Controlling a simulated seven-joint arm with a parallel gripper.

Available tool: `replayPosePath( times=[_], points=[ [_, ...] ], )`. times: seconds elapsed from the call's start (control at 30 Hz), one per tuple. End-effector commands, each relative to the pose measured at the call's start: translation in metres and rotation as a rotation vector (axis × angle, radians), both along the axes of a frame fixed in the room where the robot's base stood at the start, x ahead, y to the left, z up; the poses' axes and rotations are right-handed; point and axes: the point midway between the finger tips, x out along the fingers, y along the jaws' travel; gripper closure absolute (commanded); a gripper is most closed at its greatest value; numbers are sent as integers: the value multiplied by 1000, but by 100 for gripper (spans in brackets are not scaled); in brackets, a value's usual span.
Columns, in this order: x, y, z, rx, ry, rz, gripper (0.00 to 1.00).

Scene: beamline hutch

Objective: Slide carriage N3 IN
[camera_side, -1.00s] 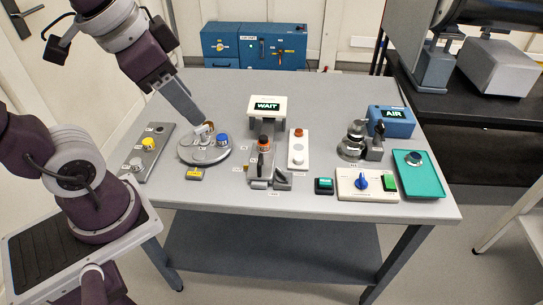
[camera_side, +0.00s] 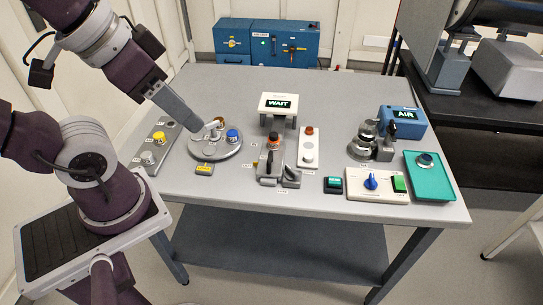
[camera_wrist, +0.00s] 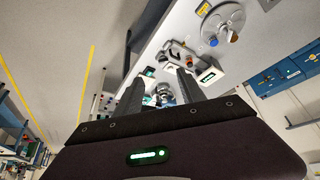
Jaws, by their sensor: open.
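A low grey slide unit (camera_side: 270,168) with an upright black post and orange cap stands mid-table, in front of the WAIT sign (camera_side: 279,104). Small labels lie around it, too small to read, so I cannot tell which part is N3.
The disc bears blue, brown and white pieces. Left is a plate (camera_side: 166,133) with yellow and white knobs. Right are a white strip (camera_side: 308,149), a blue AIR box (camera_side: 402,122), a dial panel (camera_side: 374,184) and a teal tray (camera_side: 428,182). The back of the table is clear.

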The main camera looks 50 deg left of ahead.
Motion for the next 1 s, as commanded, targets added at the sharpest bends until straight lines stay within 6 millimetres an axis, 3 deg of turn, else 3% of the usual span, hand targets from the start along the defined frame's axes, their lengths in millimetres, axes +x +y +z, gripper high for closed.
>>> replayPosePath(
  times=[0.4,0.47,0.53,0.67,0.77,0.9,1.0],
  points=[
    [0,0,0,0,0,0,53],
    [1,0,0,-1,3,3,65],
    [11,1,2,-19,31,27,67],
    [62,5,0,-88,167,173,67],
    [115,12,-22,-120,290,338,67],
    [179,24,-82,-99,433,566,67],
    [206,32,-128,-59,496,693,67]
  ],
)
